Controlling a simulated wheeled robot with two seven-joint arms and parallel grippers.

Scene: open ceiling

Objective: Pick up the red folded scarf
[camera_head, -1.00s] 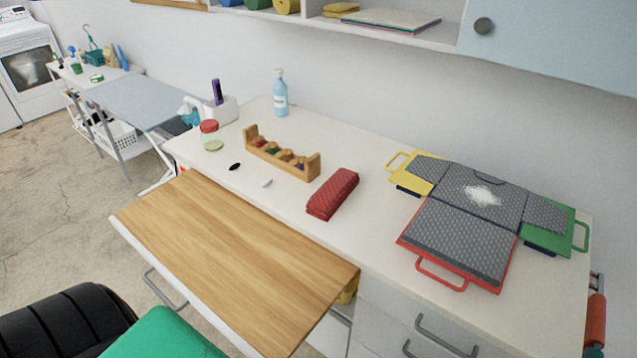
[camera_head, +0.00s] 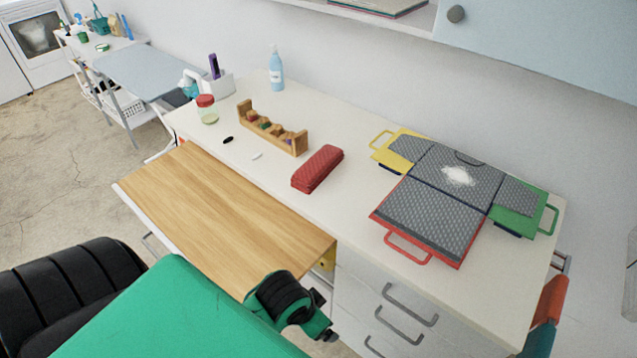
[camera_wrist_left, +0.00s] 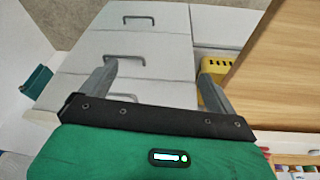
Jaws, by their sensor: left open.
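The red folded scarf (camera_head: 317,168) lies on the white countertop, between the wooden rack and the grey padded boards. It is not visible in the left wrist view. My left gripper (camera_wrist_left: 157,78) is open and empty in the left wrist view, its two fingers wide apart in front of the drawer fronts. In the head view my green left arm reaches in at the bottom, below the wooden board and well apart from the scarf. My right gripper is not in view.
A wooden rack (camera_head: 272,130) stands left of the scarf. Grey padded boards with red, yellow and green handled frames (camera_head: 377,218) lie to the right. A wooden board (camera_head: 215,210) juts out in front of the counter. Drawers (camera_head: 385,310) are below. Bare counter lies in front of the scarf.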

